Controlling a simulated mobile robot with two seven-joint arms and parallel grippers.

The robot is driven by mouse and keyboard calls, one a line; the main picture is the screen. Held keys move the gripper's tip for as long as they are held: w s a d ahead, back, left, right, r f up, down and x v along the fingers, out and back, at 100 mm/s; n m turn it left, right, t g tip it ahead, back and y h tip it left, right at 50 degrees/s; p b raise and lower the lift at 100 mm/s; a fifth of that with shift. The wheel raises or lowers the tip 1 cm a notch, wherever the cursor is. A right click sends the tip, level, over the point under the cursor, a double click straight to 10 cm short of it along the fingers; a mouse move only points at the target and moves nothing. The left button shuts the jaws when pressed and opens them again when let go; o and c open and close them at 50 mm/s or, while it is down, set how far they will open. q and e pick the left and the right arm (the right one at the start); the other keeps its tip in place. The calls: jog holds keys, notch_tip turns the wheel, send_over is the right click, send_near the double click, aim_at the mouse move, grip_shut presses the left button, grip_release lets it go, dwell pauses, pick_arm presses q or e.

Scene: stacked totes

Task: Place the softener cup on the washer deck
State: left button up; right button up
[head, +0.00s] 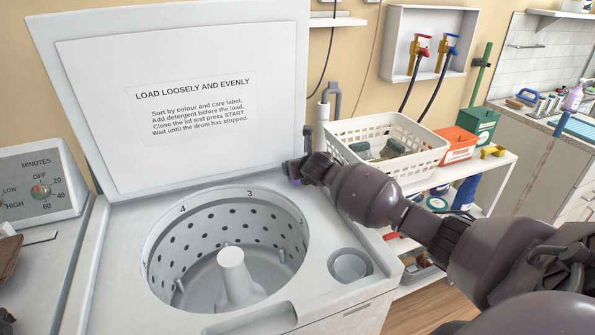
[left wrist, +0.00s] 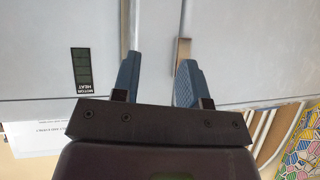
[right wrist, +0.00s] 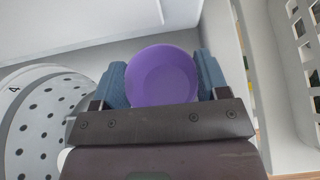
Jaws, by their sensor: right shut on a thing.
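The purple softener cup (right wrist: 162,78) sits between the two blue fingers of my right gripper (right wrist: 163,80) in the right wrist view, its round open mouth facing the camera. My right gripper is shut on it. In the head view my right gripper (head: 295,170) is at the back right corner of the washer deck (head: 325,225), near the raised lid. Only a sliver of purple shows there. I cannot tell whether the cup touches the deck. My left gripper (left wrist: 158,68) is open and empty before a pale appliance front in the left wrist view.
The open washer drum (head: 225,245) takes up most of the deck, with a round grey recess (head: 350,266) at front right. The raised lid (head: 180,100) stands behind. A white basket (head: 385,140) and an orange box (head: 457,145) stand on the shelf at right.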

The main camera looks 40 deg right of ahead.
jog(key=shift+f, duration=0.6)
jog(key=o, duration=0.6)
jog(key=shift+f, duration=0.1)
jog(key=shift+c, duration=0.2)
jog(key=shift+o, duration=0.3)
jog(key=shift+s+r, duration=0.35)
jog(key=shift+r, duration=0.05)
jog(key=p+v, duration=0.2)
jog(key=v, duration=0.9)
